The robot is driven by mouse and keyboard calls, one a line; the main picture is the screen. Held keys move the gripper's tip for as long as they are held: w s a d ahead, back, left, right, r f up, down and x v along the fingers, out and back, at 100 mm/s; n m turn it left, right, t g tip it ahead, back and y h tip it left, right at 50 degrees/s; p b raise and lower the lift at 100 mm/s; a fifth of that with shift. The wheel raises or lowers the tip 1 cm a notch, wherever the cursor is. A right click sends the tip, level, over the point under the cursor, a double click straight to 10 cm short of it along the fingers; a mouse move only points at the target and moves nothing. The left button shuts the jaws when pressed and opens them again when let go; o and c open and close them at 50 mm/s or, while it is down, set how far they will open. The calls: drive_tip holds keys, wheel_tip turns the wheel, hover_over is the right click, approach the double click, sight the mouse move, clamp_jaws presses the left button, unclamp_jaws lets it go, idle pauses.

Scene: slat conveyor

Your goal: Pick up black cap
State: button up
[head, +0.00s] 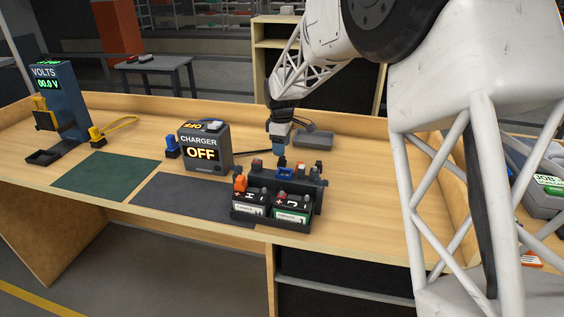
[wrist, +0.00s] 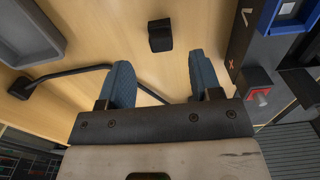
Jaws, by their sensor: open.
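A small black block, which I take to be the black cap (wrist: 160,35), stands on the bare wood in the wrist view, just beyond the fingertips. In the head view I cannot tell it surely from the dark pieces at the back of the battery rack. My gripper (wrist: 158,78) is open, with two blue textured fingers spread apart and nothing between them. In the head view my gripper (head: 278,153) points down over the bench, behind the rack.
The black battery rack (head: 316,205) holds two batteries in front of my gripper. A grey tray (wrist: 28,35) and a thin black rod (wrist: 75,72) are close by. The charger (head: 205,148) stands left.

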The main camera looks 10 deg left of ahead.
sight(281, 158)
drive_tip(key=shift+f, duration=0.15)
drive_tip(key=shift+f, duration=2.45)
drive_tip(key=shift+c, duration=0.4)
drive_tip(key=c, duration=0.9)
drive_tip(key=shift+r, duration=5.05)
